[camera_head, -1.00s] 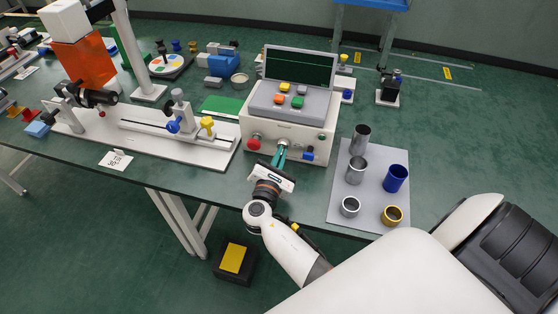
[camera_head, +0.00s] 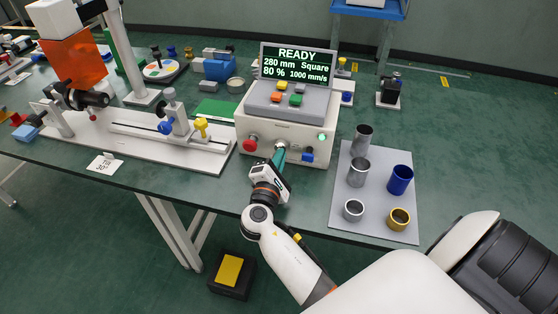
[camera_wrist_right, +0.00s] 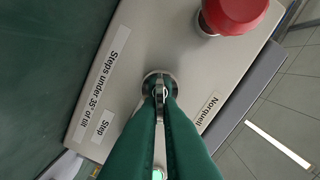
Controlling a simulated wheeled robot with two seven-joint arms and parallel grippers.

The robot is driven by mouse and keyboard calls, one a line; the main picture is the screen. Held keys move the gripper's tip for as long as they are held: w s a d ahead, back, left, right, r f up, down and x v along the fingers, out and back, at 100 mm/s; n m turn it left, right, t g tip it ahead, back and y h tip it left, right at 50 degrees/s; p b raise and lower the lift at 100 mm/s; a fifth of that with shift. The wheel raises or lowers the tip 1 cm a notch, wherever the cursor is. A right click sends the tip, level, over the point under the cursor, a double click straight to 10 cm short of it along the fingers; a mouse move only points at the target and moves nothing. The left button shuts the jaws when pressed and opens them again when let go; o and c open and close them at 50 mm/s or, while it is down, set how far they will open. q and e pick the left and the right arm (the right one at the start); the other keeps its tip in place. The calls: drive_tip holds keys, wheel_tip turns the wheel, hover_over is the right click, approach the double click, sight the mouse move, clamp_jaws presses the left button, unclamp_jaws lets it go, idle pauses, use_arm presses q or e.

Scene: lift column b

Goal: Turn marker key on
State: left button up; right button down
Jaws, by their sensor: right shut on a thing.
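The marker's control box (camera_head: 308,134) stands on the bench, a light housing with a screen (camera_head: 298,65) reading "READY, 280 mm Square, 80 % 1000 mm/s". The key switch (camera_wrist_right: 160,84) is a round metal piece on its front face, largely hidden by fingers in the head view. My right gripper (camera_head: 280,152) is at the front face, its green fingers shut on the key; the wrist view shows the fingertips (camera_wrist_right: 160,97) closed on it. A green lamp (camera_head: 321,137) glows to the right of the key. My left gripper is not in view.
A red stop button (camera_head: 250,145) sits left of the key and a blue part (camera_head: 308,157) to its right. A grey mat (camera_head: 376,215) with several metal and coloured cups lies to the right. A rail fixture (camera_head: 150,135) stands to the left.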

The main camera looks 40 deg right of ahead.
idle(0.3)
drive_tip(key=c, duration=1.6)
unclamp_jaws()
drive_tip(key=shift+a, duration=0.1)
drive_tip(key=b+v, duration=0.1)
drive_tip(key=v, duration=1.1)
drive_tip(key=shift+b, duration=0.4)
